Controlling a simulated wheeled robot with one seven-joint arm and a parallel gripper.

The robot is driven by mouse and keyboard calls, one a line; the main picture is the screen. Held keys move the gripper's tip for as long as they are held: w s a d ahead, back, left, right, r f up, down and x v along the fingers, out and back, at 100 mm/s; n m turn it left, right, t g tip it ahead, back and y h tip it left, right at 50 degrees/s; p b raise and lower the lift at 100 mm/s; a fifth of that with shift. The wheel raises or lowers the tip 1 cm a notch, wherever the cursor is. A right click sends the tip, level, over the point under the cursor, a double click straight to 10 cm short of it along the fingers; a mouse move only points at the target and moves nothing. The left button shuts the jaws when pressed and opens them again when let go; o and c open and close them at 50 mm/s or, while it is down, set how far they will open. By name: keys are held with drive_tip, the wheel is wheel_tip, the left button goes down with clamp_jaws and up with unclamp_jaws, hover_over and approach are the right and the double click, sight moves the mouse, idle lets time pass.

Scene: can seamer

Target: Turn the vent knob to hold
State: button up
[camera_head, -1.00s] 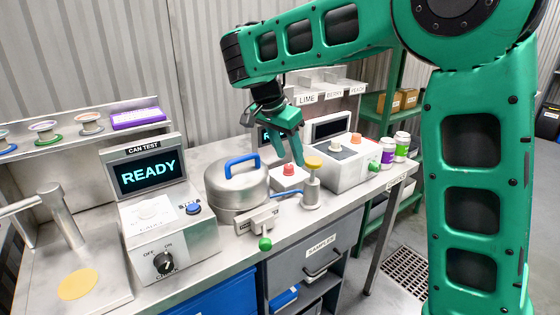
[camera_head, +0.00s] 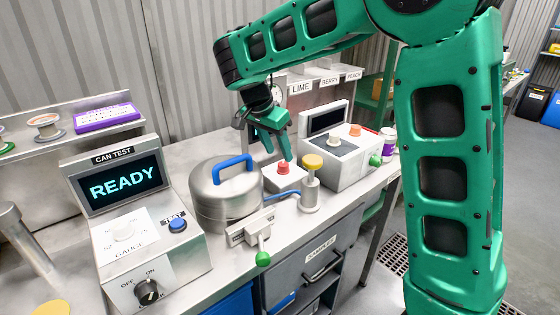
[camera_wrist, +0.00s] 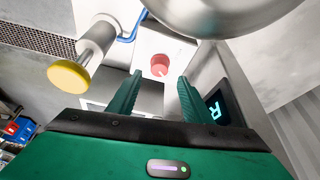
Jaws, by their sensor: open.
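A red knob (camera_head: 283,168), which looks like the vent knob, sits on a white box (camera_head: 296,184) beside the steel pot. In the wrist view the knob (camera_wrist: 160,64) carries a small white mark, and the box (camera_wrist: 182,42) has no lettering I can read. My gripper (camera_head: 277,155) is open and empty, pointing down above and behind the knob. In the wrist view its two fingers (camera_wrist: 160,78) stand apart, with the knob just past the tips and between their lines. They look clear of it.
The lidded pot (camera_head: 228,194) with a blue handle stands left of the box. A yellow-topped post (camera_head: 313,161) stands close on the right, with a blue hose near it. A green-ended lever (camera_head: 263,259) is in front. The READY console (camera_head: 125,187) is at left.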

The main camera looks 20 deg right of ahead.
sight(283, 163)
drive_tip(key=shift+x, duration=2.5)
drive_tip(key=c, duration=1.1)
